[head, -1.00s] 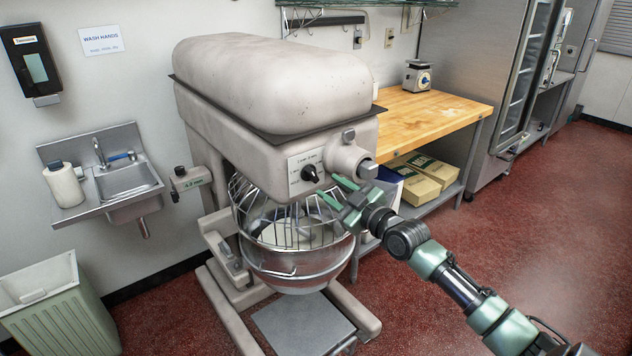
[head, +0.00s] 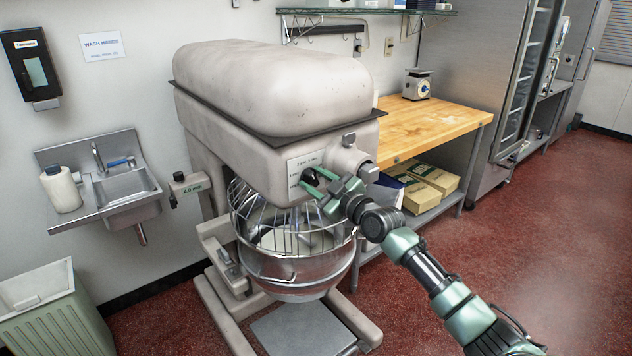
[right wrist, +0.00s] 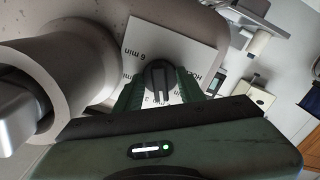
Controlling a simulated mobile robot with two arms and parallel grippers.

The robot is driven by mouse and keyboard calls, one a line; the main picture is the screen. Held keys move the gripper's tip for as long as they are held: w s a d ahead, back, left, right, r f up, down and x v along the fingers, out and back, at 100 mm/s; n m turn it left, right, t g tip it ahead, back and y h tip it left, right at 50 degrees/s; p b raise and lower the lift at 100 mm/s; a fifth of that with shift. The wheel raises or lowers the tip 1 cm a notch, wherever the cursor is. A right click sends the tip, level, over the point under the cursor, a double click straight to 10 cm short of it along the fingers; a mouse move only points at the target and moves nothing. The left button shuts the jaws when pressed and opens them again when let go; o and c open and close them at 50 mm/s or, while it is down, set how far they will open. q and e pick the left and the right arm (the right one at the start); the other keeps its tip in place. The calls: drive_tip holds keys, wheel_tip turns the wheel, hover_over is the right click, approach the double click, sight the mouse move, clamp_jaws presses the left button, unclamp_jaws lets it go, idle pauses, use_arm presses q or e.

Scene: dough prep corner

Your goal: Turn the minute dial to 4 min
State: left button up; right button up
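The minute dial (right wrist: 159,78) is a dark round knob on a white label plate (right wrist: 186,45) on the mixer's front. The plate reads "6 min" at one side, with other marks partly covered. My right gripper (right wrist: 160,88) has its two green fingers spread on either side of the dial. I cannot tell whether they touch it. In the head view my right gripper (head: 318,184) is in front of the plate and hides much of the dial. The dial's exact setting is not clear. My left gripper is not in view.
The mixer (head: 270,85) stands over a steel bowl (head: 290,268) with a wire guard, just below my right gripper. A round hub (head: 350,160) juts out right of the plate. A wooden table (head: 430,125) is behind on the right; a sink (head: 125,183) is at left.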

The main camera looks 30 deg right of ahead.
clamp_jaws()
drive_tip(key=shift+m+p, duration=0.35)
drive_tip(key=shift+m, duration=1.45)
drive_tip(key=shift+m+p, duration=0.35)
drive_tip(key=shift+m, duration=1.35)
